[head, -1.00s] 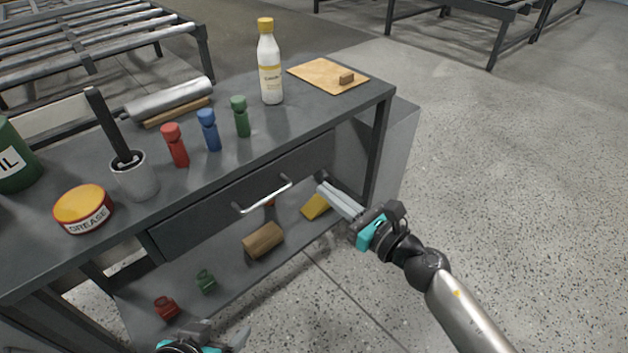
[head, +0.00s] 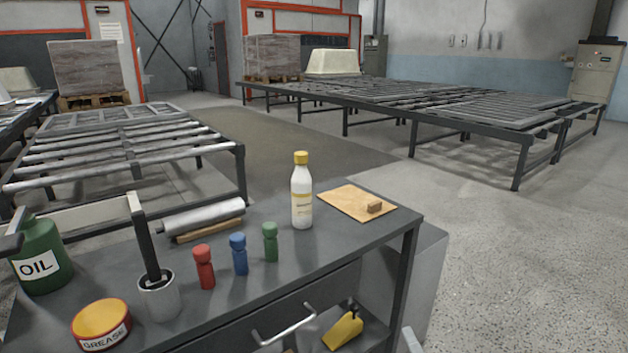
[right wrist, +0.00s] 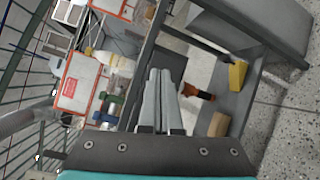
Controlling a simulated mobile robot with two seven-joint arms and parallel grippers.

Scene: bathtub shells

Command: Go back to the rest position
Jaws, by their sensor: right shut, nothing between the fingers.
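My right gripper (right wrist: 158,78) is shut and empty in the right wrist view, its two grey fingers side by side. In the head view only a light grey piece of it (head: 412,341) shows at the bottom edge, right of the dark workbench (head: 345,240). It is apart from the drawer handle (head: 284,325). My left gripper is out of the head view.
The bench top holds a bottle (head: 302,195), red (head: 204,268), blue (head: 239,256) and green (head: 270,243) pieces, a grease tin (head: 101,322) and an oil can (head: 40,258). A yellow object (head: 343,330) lies below. Floor at right is clear.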

